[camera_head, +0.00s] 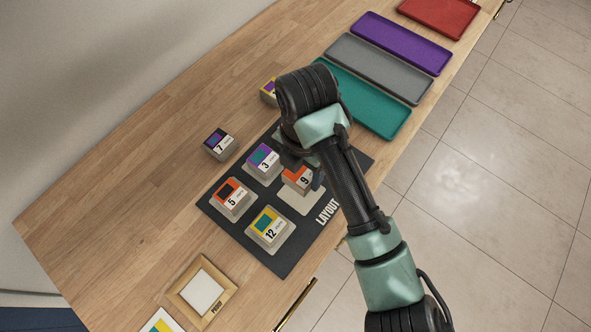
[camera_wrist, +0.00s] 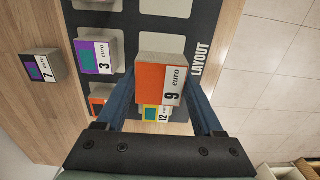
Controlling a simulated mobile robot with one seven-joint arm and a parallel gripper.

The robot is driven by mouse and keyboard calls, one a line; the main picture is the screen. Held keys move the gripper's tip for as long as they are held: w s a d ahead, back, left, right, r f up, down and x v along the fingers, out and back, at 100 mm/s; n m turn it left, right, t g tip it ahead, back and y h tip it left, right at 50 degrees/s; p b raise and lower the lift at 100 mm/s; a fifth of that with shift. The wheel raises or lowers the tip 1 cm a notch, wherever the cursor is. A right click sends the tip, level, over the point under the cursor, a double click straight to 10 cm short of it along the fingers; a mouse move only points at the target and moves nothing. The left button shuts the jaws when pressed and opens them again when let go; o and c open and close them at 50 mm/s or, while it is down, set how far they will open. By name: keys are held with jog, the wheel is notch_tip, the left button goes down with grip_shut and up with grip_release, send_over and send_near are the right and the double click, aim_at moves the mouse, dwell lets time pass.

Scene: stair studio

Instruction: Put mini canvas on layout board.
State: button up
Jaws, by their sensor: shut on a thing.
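A mini canvas block (camera_head: 297,181), orange with a white strip marked 9, is between the fingers of my gripper (camera_head: 305,172). In the wrist view the same mini canvas (camera_wrist: 152,80) sits between both blue fingers, and my gripper (camera_wrist: 160,100) is shut on it. The layout board (camera_head: 280,262) is a black panel with pale square spots. The held canvas is over a pale spot on the board's right side; whether it touches the board I cannot tell. My arm hides the board's far part.
Blocks marked 3 (camera_head: 263,160), 5 (camera_head: 231,198) and 12 (camera_head: 269,226) stand on the board. Block 7 (camera_head: 220,144) stands on the wood left of it. A wooden-framed tray (camera_head: 203,291) lies in front. Teal (camera_head: 372,103), grey (camera_head: 378,69), purple (camera_head: 402,43) and red trays (camera_head: 440,14) lie behind.

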aim_at(302, 172)
notch_tip(302, 172, down, 7)
jog(key=shift+r, duration=0.15)
dwell(0.4)
jog(key=o, duration=1.3)
jog(key=shift+o, duration=0.2)
notch_tip(302, 172, up, 12)
jog(key=shift+r+p, duration=0.1)
jog(key=shift+p, duration=0.45)
